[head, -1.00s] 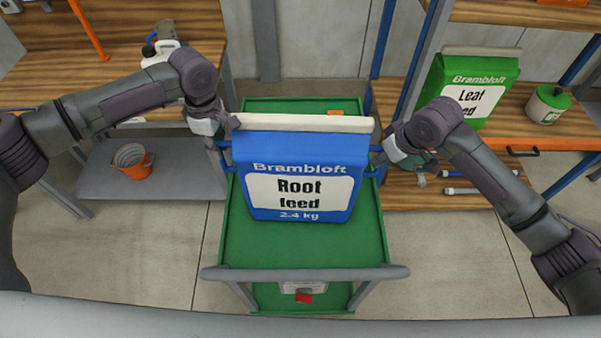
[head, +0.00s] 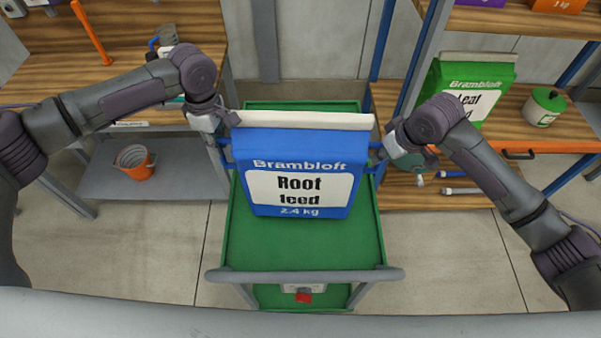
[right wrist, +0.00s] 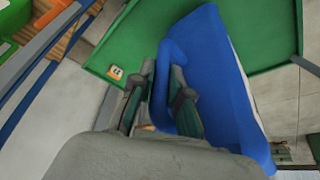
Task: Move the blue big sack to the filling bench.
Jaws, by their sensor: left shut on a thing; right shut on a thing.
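The blue big sack (head: 300,200), labelled "Brambloft Root feed 2.4 kg" with a pale top seam, stands upright over the green deck of a cart (head: 300,250). I cannot tell whether its base touches the deck. My left gripper (head: 222,138) is shut at the sack's left side, on a blue side handle. My right gripper (head: 382,158) is shut at the right side handle; the right wrist view shows its fingers by the blue sack (right wrist: 220,80). A wooden bench (head: 110,65) with a small label on its front edge is at the left; I cannot read whether it is the filling bench.
An orange bucket (head: 134,162) sits on the left bench's grey lower shelf (head: 180,175). A green Leaf feed sack (head: 485,75) and a green-lidded tub (head: 545,105) stand on the right shelf. The cart's grey handle (head: 305,275) is nearest me. Floor beside the cart looks clear.

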